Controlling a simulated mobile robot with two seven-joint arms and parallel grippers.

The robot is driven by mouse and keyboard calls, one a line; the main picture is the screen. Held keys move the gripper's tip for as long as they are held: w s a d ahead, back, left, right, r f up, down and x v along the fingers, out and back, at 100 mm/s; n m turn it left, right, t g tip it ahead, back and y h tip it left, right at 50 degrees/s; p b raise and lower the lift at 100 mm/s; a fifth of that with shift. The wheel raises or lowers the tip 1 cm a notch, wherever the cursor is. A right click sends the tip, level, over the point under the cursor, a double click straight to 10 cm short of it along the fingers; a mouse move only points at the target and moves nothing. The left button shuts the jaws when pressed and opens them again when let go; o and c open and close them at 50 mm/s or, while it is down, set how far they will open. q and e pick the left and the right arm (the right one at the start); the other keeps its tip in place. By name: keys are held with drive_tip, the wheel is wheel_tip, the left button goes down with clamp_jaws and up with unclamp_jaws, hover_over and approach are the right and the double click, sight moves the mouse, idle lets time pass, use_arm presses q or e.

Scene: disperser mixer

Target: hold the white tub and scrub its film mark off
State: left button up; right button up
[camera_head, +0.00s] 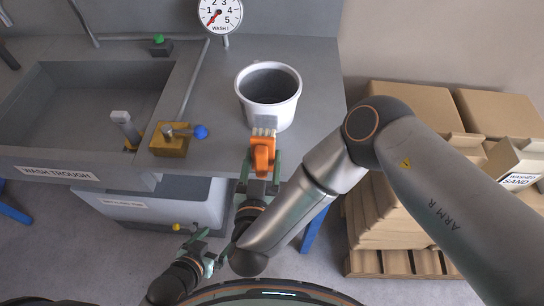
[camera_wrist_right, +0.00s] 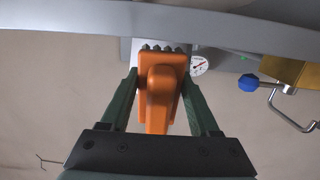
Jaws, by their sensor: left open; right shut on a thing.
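The white tub (camera_head: 284,116) stands upright on the grey bench, open at the top with a grey inside. A grey patch (camera_head: 265,121) shows low on its front wall, just beyond the bristles. My right gripper (camera_head: 261,165) is shut on an orange scrub brush (camera_head: 263,153), whose bristles point at the tub. Whether they touch the wall I cannot tell. In the right wrist view the green fingers clasp the orange handle (camera_wrist_right: 160,95) from both sides. My left gripper (camera_head: 204,251) is open and empty, low in front of the bench, away from the tub.
A brass valve block (camera_head: 170,140) with a blue knob sits left of the tub. A dial gauge (camera_head: 220,14) stands behind. Cardboard boxes (camera_head: 415,104) are stacked right.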

drive_tip(key=shift+w+a+r, duration=0.1)
drive_tip(key=shift+w+r, duration=0.05)
drive_tip(key=shift+w, duration=2.25)
use_arm(q)
drive_tip(key=shift+c, duration=0.2)
